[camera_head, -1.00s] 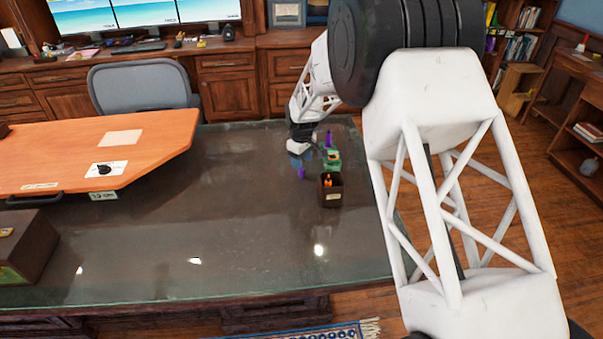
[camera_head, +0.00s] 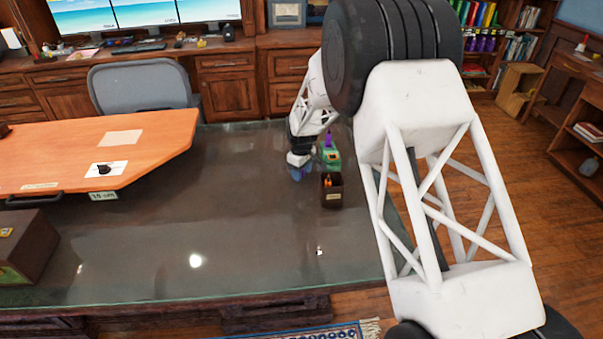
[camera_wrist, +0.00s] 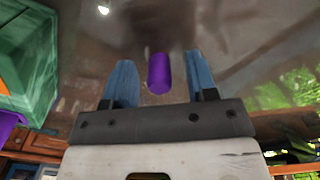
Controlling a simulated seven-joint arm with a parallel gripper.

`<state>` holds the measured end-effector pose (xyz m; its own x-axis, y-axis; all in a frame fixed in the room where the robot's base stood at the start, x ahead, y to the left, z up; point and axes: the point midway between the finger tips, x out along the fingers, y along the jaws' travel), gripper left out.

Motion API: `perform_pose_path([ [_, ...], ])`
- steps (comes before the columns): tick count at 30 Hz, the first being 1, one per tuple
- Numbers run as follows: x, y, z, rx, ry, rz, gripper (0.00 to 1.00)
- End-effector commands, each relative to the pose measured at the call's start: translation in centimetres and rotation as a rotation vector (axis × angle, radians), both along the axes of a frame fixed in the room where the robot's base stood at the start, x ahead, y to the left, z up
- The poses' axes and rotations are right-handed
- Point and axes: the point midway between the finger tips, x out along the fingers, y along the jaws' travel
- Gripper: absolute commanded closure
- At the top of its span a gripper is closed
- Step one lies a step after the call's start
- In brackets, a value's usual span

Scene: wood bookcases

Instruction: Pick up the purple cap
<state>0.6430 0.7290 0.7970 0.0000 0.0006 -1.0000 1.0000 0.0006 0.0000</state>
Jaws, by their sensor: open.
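The purple cap (camera_wrist: 159,73) is a small rounded cylinder, seen in the wrist view between my two blue fingers. My gripper (camera_wrist: 160,64) is open, with a gap showing on each side of the cap. In the head view my gripper (camera_head: 299,172) is low over the dark glossy tabletop (camera_head: 230,220), left of the green object. The cap cannot be made out there, as my gripper seems to cover it. Whether the fingers reach the cap's depth is hard to tell.
A green object (camera_head: 334,157) stands close right of my gripper, at left in the wrist view (camera_wrist: 25,60). A purple item (camera_head: 328,140) is beside it. A brown holder (camera_head: 331,195) with something orange stands nearer.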

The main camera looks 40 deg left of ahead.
Motion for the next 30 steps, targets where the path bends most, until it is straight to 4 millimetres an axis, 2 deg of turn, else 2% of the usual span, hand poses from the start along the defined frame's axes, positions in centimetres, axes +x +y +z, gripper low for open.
perform_pose_path([
  [6, 0.0, 0.0, 0.01, 0.0, 0.0, 0.0, 0.48],
  [7, 0.0, 0.0, 0.01, 0.0, 0.0, 0.0, 0.51],
  [15, 0.0, 0.0, 0.01, 0.0, 0.0, 0.0, 0.92],
  [17, 0.0, 0.0, 0.01, 0.0, 0.0, 0.0, 1.0],
  [25, 0.01, 0.01, 0.12, 0.0, 0.0, 0.0, 1.0],
  [30, 0.03, 0.03, 0.95, 0.001, -0.001, 0.0, 1.0],
])
